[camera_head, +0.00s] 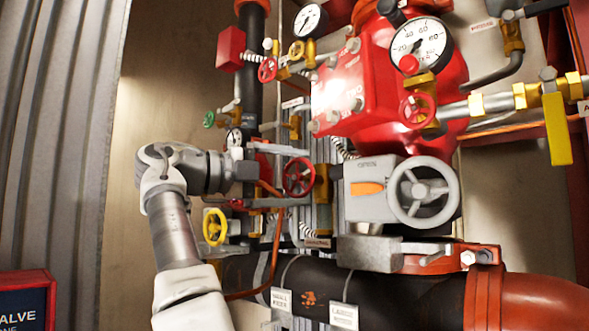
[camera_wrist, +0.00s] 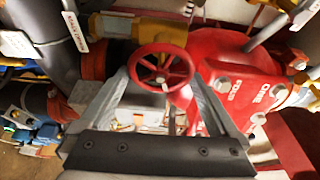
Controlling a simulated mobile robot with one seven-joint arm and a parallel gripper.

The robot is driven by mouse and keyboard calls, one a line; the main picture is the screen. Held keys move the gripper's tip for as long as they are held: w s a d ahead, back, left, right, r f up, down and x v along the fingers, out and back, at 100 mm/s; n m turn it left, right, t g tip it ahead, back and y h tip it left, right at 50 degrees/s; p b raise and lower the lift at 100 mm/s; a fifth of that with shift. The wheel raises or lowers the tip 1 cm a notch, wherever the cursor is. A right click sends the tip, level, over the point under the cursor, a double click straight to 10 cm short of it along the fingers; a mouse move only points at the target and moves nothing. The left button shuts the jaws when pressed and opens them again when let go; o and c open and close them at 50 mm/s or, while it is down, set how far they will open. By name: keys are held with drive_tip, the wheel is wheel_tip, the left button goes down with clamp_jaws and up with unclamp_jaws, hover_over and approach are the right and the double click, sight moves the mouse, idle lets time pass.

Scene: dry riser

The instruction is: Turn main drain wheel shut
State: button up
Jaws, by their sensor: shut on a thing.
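A red spoked handwheel (camera_head: 299,177) sits on a brass valve body left of the large grey wheel. It also shows in the wrist view (camera_wrist: 162,70), upright between my two finger tips. My gripper (camera_head: 297,176) reaches in from the left and is shut on this red wheel, one finger on each side of its rim. In the wrist view both fingers of my gripper (camera_wrist: 161,75) meet the wheel's sides. No readable label marks this wheel as the main drain, and its turn position cannot be told.
A grey handwheel (camera_head: 423,192) on a grey housing stands to the right. A yellow wheel (camera_head: 214,227) is below my wrist, and a green one (camera_head: 209,119) above. A black pipe (camera_head: 400,303) runs below. Red valve bodies and gauges (camera_head: 421,46) crowd the upper right.

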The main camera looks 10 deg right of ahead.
drive_tip(key=shift+m, duration=0.3)
drive_tip(key=o, duration=0.9)
drive_tip(key=shift+d, duration=0.1)
drive_tip(key=shift+o, duration=0.2)
drive_tip(key=p+v, duration=0.4)
drive_tip(key=v, duration=0.8)
drive_tip(key=shift+p, duration=0.3)
drive_tip(key=shift+r, duration=0.1)
